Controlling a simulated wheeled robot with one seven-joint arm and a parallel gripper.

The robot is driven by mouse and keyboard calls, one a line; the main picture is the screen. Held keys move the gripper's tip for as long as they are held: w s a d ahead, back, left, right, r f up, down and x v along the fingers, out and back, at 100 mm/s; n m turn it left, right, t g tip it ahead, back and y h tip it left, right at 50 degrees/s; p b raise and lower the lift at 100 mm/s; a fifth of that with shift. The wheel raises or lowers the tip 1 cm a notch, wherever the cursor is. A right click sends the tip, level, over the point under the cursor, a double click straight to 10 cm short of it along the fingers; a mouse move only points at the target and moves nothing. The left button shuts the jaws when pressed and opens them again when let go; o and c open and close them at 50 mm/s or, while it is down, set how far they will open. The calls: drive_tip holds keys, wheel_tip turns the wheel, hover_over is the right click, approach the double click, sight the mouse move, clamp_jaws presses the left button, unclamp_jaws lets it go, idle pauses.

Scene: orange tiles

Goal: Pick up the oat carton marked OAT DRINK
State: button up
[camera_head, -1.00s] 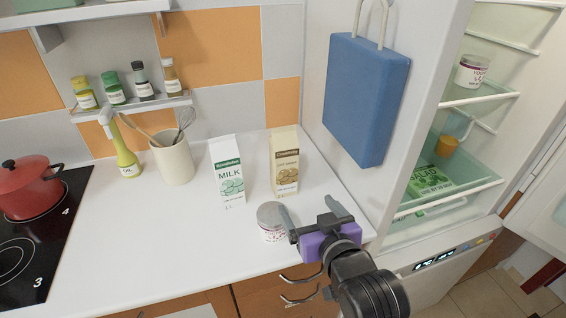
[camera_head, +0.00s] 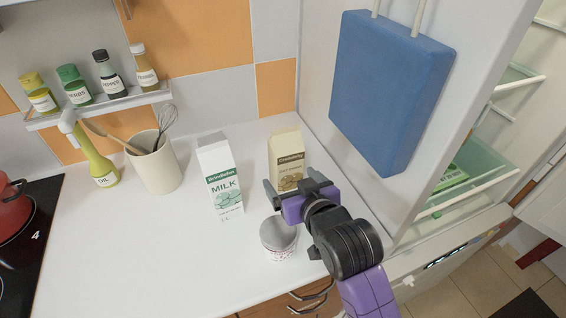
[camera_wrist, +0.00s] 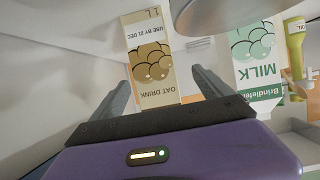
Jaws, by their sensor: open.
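The oat carton (camera_head: 288,150) is a beige carton with a brown label, upright on the white counter near the fridge's side panel. In the wrist view my gripper (camera_wrist: 160,90) has one finger on each side of the carton's picture. I cannot tell whether the fingertips have reached past its front face.
A milk carton (camera_head: 222,180) stands just left of the oat carton. A round tub with a grey lid (camera_head: 279,236) stands in front, close to my gripper. A utensil crock (camera_head: 156,165) and oil bottle (camera_head: 96,160) stand farther left. A blue board (camera_head: 388,90) hangs at right.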

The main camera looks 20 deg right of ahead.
drive_tip(key=x, duration=0.2)
drive_tip(key=p+x, duration=0.1)
drive_tip(key=x, duration=0.1)
drive_tip(key=d+x, duration=0.1)
drive_tip(key=x, duration=0.1)
drive_tip(key=shift+w+r, duration=0.2)
drive_tip(key=shift+w, duration=0.15)
drive_tip(key=shift+c, duration=0.2)
clamp_jaws()
drive_tip(key=shift+r, duration=0.25)
